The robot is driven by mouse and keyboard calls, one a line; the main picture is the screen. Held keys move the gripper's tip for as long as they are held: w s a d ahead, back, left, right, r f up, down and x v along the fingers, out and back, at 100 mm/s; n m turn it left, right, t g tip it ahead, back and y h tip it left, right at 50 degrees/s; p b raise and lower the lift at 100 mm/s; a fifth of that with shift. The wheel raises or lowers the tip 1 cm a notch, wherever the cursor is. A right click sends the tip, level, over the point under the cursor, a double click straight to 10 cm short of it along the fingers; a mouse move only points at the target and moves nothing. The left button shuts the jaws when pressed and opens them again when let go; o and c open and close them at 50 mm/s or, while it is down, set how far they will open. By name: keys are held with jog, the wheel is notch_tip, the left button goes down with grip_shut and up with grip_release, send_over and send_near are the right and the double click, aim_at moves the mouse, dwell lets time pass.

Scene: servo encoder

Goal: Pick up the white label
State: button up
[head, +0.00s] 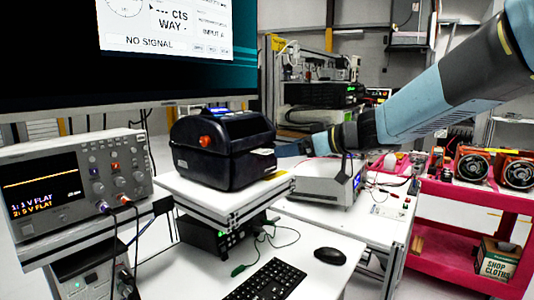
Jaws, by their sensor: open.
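A dark label printer (208,145) with an orange-red knob stands on a raised white platform. A small pale piece, which looks like the white label (263,151), shows at the printer's right front side. My gripper (284,149) is at the end of my blue and black arm, which reaches in from the upper right. Its fingertips are just right of the label, pointing left toward the printer. The gripper is open and small in this view. I cannot tell whether the fingers are around the label or beside it.
An oscilloscope (78,183) stands at the left. A large monitor (170,45) hangs behind the printer. A keyboard (266,281) and mouse (329,256) lie on the lower desk. A grey bench instrument (325,185) sits under my arm. A pink cart (455,245) stands at the right.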

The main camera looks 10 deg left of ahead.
aim_at(268, 152)
jog(key=shift+x, duration=3.7)
jog(key=shift+s, duration=0.2)
jog(key=c, duration=1.1)
jog(key=shift+r, duration=0.1)
jog(key=shift+r, duration=0.45)
notch_tip(268, 152, up, 3)
jog(key=shift+d+f, duration=0.1)
jog(key=shift+f, duration=0.05)
jog(key=s+d+r, duration=0.2)
jog(key=d+r, duration=0.1)
jog(key=d, duration=0.1)
jog(key=s+d+r, duration=0.2)
jog(key=d+r, duration=0.1)
jog(key=d, duration=0.1)
jog(key=s+d+r, duration=0.2)
jog(key=d+r, duration=0.1)
jog(key=d, duration=0.1)
jog(key=shift+s+r, duration=0.15)
jog(key=shift+s, duration=0.2)
